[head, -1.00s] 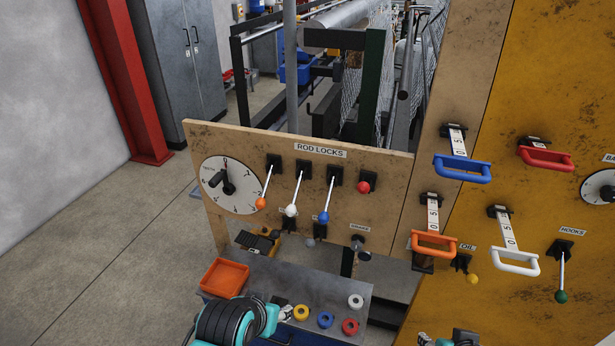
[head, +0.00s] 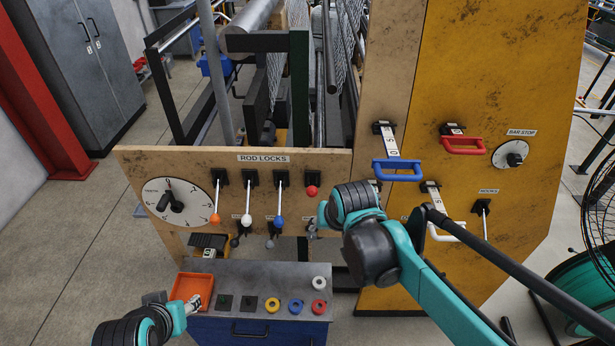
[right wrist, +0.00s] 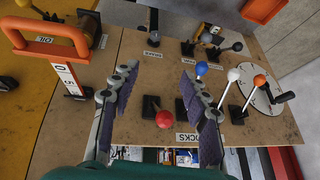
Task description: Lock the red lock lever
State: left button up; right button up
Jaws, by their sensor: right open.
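The red lock lever is at the right end of the ROD LOCKS row; its red ball (head: 312,191) points out toward me, while the orange (head: 215,219), white (head: 246,220) and blue (head: 279,221) balls hang on lowered levers. In the right wrist view the red ball (right wrist: 163,118) shows between the spread finger lines, apart from both fingers. My right gripper (right wrist: 158,88) is open and empty in front of the panel, just below the red lever in the head view (head: 318,218). My left gripper (head: 192,304) is by the orange tray; its jaws are too small to read.
The wooden panel (head: 140,165) carries a dial (head: 177,201) at left. Below stands a grey bench (head: 240,275) with an orange tray (head: 190,284) and coloured rings.

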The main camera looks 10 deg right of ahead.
aim_at(312, 190)
jog(key=w+r+p, duration=0.2)
jog(key=w+p, duration=0.1)
jog(key=w+r+m+p, duration=0.1)
jog(key=w+r+p, duration=0.1)
jog(key=w+p, duration=0.1)
jog(key=w+r+m+g+p, duration=0.1)
jog(key=w+r+p, duration=0.1)
jog(key=w+p, duration=0.1)
jog(key=shift+w+a, duration=0.1)
jog(key=shift+w, duration=0.75)
jog(key=shift+w+f, duration=0.15)
jog(key=shift+w, duration=0.1)
jog(key=shift+f, duration=0.3)
jog(key=x, duration=0.6)
jog(key=shift+w+f, duration=0.15)
jog(key=shift+w, duration=0.05)
pick_arm(q)
notch_tip(312, 190, up, 10)
pick_arm(e)
jog(key=shift+w+f, duration=0.1)
jog(key=shift+f, duration=0.25)
grip_shut()
